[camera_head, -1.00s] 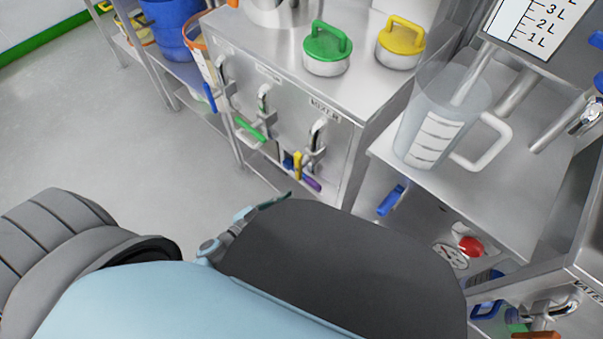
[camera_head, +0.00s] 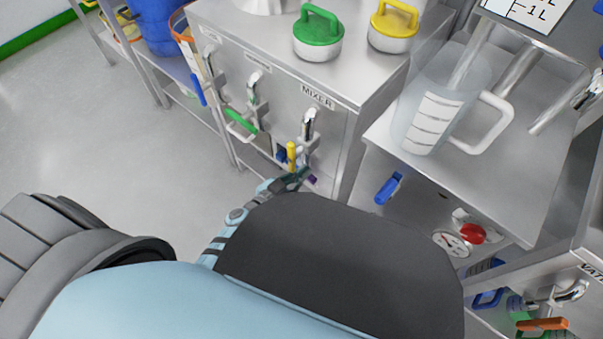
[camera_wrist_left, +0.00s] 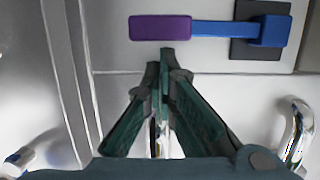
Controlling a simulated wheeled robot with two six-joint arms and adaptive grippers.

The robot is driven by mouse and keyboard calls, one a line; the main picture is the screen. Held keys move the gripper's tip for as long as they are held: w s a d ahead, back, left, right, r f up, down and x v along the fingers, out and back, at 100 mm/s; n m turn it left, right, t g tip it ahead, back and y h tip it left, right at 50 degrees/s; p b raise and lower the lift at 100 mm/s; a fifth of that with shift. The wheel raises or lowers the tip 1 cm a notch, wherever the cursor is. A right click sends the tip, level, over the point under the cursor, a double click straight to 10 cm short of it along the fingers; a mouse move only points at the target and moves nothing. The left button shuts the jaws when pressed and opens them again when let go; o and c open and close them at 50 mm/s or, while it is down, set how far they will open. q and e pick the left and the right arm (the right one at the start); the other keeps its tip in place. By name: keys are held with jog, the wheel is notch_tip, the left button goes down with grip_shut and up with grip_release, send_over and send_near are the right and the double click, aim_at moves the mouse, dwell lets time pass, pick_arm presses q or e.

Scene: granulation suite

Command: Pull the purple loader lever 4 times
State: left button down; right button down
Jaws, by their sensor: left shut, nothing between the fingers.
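The purple lever handle (camera_wrist_left: 160,27) lies level in the left wrist view, joined by a blue bar (camera_wrist_left: 222,29) to a blue pivot block (camera_wrist_left: 271,30) on a dark plate. In the head view only a small purple bit (camera_head: 312,179) shows on the mixer cabinet's front, low at the right. The rest is hidden behind my left gripper (camera_head: 298,178). That gripper (camera_wrist_left: 160,62) is shut and empty, its tips by the lower edge of the purple handle. I cannot tell if they touch it. My right gripper is not in view.
The steel mixer cabinet (camera_head: 275,98) has other levers with yellow (camera_head: 291,155) and green (camera_head: 240,122) handles close by. A clear jug (camera_head: 432,115) stands on a steel shelf at the right. Open floor (camera_head: 110,135) lies at the left.

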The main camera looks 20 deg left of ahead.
pick_arm(q)
jog(key=shift+f, duration=0.15)
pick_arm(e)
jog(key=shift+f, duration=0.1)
